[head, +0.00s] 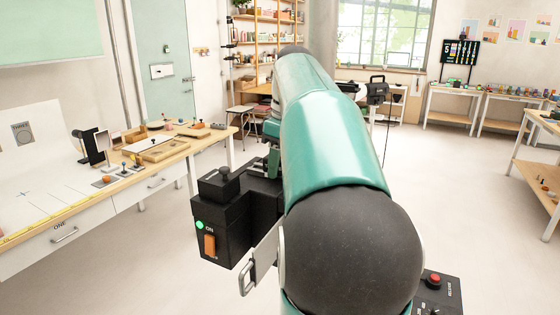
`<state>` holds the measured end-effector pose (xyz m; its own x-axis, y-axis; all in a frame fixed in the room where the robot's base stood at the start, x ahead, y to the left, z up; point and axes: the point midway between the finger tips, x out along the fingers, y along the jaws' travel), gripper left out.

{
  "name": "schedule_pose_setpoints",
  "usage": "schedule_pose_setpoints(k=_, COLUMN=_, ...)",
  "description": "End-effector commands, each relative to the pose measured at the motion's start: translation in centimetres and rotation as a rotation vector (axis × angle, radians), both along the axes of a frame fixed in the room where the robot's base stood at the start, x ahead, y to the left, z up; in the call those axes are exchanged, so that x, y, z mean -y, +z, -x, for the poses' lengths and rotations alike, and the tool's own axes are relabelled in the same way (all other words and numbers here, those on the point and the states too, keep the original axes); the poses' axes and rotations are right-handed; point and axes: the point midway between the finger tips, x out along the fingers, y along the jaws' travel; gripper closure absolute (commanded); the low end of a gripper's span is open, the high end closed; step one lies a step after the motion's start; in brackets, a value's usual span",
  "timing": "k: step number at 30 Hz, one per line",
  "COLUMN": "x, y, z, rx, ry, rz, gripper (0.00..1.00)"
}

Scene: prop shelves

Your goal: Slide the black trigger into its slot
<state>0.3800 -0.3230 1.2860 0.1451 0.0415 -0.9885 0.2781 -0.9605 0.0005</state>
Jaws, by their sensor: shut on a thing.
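My green arm with its dark joint fills the middle of the head view and hides what lies behind it. My gripper cannot be made out; its fingers are hidden or out of view. I cannot pick out the black trigger or its slot. A black upright stand with a pale panel (101,147) is on the wooden workbench (75,205) at the left, but I cannot tell whether it belongs to the task.
The bench also bears a wooden tray (166,150) and several small knobbed items. A stool (241,114) stands beyond it. Tables with colourful items (470,92) line the back right. Another table (538,160) is at the right edge. The floor (450,185) between is clear.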

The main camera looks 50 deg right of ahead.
Motion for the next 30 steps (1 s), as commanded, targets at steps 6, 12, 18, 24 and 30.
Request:
schedule_pose_setpoints(k=6, x=-0.03, y=0.02, z=0.02, rx=0.0, ry=0.001, rz=0.0, gripper=0.79)
schedule_pose_setpoints(k=12, x=-0.01, y=0.02, z=0.04, rx=0.0, ry=0.0, rz=0.0, gripper=0.79)
schedule_pose_setpoints(k=18, x=-0.02, y=0.01, z=0.0, rx=0.0, ry=0.0, rz=0.0, gripper=0.79)
schedule_pose_setpoints(k=24, x=-0.09, y=0.02, z=-0.23, rx=0.0, ry=0.0, rz=0.0, gripper=0.79)
schedule_pose_setpoints(k=30, x=-0.15, y=0.01, z=-0.48, rx=0.0, ry=0.0, rz=0.0, gripper=0.79)
